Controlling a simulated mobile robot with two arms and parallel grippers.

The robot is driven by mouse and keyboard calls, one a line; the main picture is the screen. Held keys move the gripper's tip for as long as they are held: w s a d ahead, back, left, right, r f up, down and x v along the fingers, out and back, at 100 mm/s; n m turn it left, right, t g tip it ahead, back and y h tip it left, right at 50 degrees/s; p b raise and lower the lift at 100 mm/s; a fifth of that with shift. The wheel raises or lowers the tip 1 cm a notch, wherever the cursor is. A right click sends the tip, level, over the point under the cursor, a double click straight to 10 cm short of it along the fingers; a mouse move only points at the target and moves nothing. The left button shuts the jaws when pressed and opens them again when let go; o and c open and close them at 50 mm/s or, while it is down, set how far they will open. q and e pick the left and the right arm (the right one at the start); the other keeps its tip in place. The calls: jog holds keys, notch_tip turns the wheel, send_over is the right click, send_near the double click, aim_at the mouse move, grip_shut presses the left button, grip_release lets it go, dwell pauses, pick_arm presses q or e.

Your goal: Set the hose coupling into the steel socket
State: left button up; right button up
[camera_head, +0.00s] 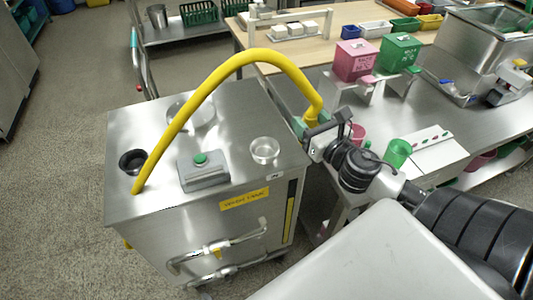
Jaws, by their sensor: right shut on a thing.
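A thick yellow hose (235,62) rises from the left front of a steel tank's top (235,110) and arcs over to the right. My right gripper (318,128) is shut on the hose's right end, beyond the tank's right edge. The hose coupling there is mostly hidden by the gripper; a pale green part (299,124) shows beside it. A round dark-centred fitting (132,161) sits at the tank's left side, and a short steel cup (265,150) at its right. I cannot tell which is the steel socket. My left gripper is not in view.
A grey box with a green button (203,170) and a round lid are on the tank top. A steel bench (440,110) to the right holds pink (355,62) and green boxes (397,52), and a green cup (397,153). Floor at left is largely clear.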

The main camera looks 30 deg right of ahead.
jog(key=shift+w+d+r, duration=0.2)
jog(key=shift+d+r, duration=0.05)
jog(key=shift+w, duration=0.25)
jog(key=shift+w+a+f+b, duration=0.15)
jog(key=shift+w+a+f, duration=0.9)
jog(key=shift+w+f, duration=0.65)
jog(key=shift+w+a+f+b, duration=0.2)
jog(key=shift+w+a+f, duration=0.8)
jog(key=shift+w+f, duration=0.7)
jog(key=shift+w+a+f+b, duration=0.15)
jog(key=shift+w+a+f, duration=1.05)
jog(key=shift+f, duration=0.8)
jog(key=shift+d, duration=0.2)
jog(key=o, duration=0.6)
jog(key=shift+f, duration=0.2)
jog(key=shift+c, duration=0.2)
jog(key=o, duration=0.4)
jog(key=shift+o, duration=0.2)
jog(key=shift+r, duration=0.1)
